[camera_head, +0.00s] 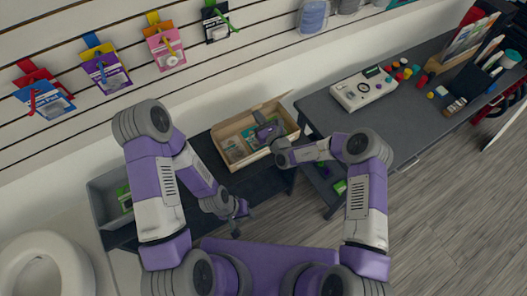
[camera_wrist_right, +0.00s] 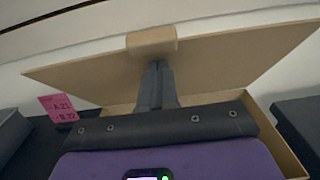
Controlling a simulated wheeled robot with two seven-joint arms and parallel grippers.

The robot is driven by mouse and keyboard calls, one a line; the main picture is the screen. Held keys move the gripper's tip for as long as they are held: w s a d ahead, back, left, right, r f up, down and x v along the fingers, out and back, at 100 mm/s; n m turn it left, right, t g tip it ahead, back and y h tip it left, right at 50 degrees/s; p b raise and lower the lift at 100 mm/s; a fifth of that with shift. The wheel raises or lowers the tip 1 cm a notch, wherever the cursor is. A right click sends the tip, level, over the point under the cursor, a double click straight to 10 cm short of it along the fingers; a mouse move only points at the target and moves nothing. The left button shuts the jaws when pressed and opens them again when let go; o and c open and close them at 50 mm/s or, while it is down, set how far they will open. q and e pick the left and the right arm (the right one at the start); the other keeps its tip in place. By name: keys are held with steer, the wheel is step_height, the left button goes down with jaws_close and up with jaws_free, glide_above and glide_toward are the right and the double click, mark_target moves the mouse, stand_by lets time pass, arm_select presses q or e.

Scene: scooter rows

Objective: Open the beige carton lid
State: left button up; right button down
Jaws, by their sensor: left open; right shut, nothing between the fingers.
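The beige carton (camera_head: 217,130) stands open on the dark bench in the head view, with several small items inside. Its lid (camera_wrist_right: 235,62) stands raised and tilted, filling the upper part of the right wrist view, with a block-like tab (camera_wrist_right: 151,41) at its edge.
A grey bin (camera_head: 101,190) with green items is left of the carton. A dark desk (camera_head: 405,125) at right holds a pale device (camera_head: 363,90) and small coloured parts. Packs hang on the wall behind. A pink tag (camera_wrist_right: 60,107) shows beside the carton. The floor at right is clear.

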steer(key=shift+b+x, duration=1.15)
steer(key=shift+x, duration=1.35)
steer(key=shift+r, duration=0.2)
steer(key=shift+w+a, duration=0.1)
steer(key=shift+w, duration=0.05)
steer(key=shift+b+x, duration=1.3)
steer(key=shift+x, duration=0.55)
